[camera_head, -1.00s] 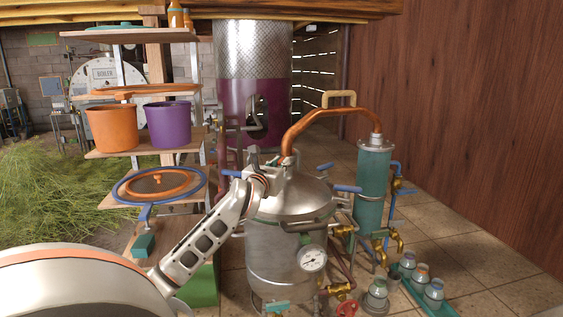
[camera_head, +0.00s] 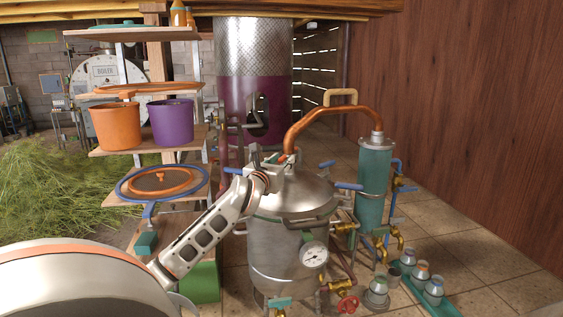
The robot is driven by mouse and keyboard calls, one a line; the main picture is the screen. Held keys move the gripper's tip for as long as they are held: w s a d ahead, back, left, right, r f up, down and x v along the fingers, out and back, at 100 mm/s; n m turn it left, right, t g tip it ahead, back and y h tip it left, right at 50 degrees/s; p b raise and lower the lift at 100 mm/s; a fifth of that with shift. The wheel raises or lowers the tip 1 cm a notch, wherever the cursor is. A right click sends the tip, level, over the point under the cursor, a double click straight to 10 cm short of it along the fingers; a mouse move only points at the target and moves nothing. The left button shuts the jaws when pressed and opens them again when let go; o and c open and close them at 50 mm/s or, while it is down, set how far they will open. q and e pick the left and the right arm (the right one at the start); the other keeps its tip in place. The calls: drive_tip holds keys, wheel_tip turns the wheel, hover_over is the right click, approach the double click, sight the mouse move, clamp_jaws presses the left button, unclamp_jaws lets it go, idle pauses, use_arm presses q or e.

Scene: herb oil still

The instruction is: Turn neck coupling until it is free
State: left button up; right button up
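The still pot (camera_head: 285,245) is a steel vessel with a domed lid and blue clamp handles. A copper swan-neck pipe (camera_head: 325,112) with a tan handle rises from the lid's top and bends down into the teal condenser (camera_head: 373,185). The neck coupling is at the pipe's foot on the lid, mostly hidden by my gripper. My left gripper (camera_head: 275,163) reaches in from the lower left, with its fingers at the coupling. The fingers are small and overlap it, so I cannot tell whether they are closed on it. My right gripper is out of view.
A shelf at the left holds an orange bucket (camera_head: 116,126), a purple bucket (camera_head: 172,123) and a blue-rimmed ring (camera_head: 160,183). A pressure gauge (camera_head: 314,255) and valves sit on the pot's front. Several jars stand at the lower right.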

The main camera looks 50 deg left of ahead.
use_arm(q)
drive_tip(key=v, duration=1.2)
idle(0.4)
